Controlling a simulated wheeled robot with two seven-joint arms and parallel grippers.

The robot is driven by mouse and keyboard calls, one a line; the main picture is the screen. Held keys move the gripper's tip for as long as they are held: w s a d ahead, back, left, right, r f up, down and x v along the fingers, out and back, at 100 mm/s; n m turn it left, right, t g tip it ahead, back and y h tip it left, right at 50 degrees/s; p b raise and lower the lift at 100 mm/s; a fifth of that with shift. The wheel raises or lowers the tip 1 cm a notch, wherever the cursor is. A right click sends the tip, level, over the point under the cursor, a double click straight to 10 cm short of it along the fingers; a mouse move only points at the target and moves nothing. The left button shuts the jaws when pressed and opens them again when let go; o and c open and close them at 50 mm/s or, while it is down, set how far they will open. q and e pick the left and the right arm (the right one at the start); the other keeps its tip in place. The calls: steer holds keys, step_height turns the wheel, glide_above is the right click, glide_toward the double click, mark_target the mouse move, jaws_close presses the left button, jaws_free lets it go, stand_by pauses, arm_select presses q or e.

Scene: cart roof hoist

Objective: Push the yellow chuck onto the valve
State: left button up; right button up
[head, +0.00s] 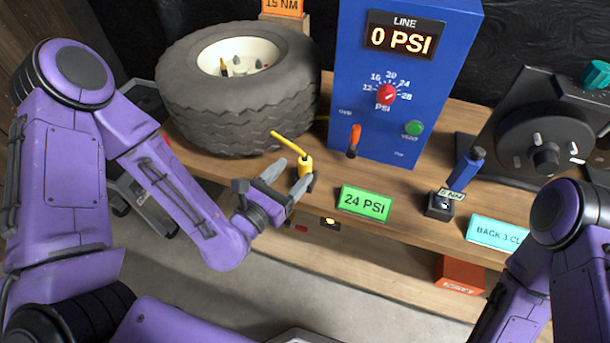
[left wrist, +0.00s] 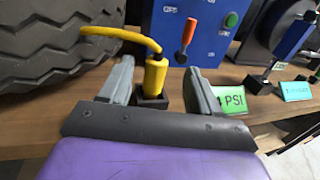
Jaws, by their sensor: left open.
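The yellow chuck (head: 305,165) stands upright in a small dark holder at the front of the wooden bench, with a yellow hose (head: 288,142) bending off its top. It also shows in the left wrist view (left wrist: 156,75). My left gripper (head: 290,174) is open, with its two grey fingers on either side of the chuck; I cannot tell whether they touch it. The tire (head: 235,105) lies on its side on the bench, left of and behind the chuck. I cannot make out the valve for certain among the small parts in its pale hub (head: 240,55). My right gripper is not visible.
A blue inflator box (head: 360,130) reading 0 PSI stands behind the chuck, with a red knob, an orange lever and a green button. A green 24 PSI card (head: 365,203) is right of the chuck. A blue-handled tool (head: 465,170) stands farther right.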

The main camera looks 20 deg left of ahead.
mark_target(309, 157)
arm_select(q)
steer(key=shift+p+x, duration=0.65)
steer(key=shift+x, duration=0.2)
steer(key=x, duration=0.2)
steer(key=p+x, duration=0.1)
steer(key=x, duration=0.1)
steer(key=f+x, duration=0.1)
steer(key=x, duration=0.1)
steer(key=shift+w, duration=0.25)
steer(key=c, duration=1.1)
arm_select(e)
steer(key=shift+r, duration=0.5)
arm_select(q)
steer(key=shift+r, duration=0.1)
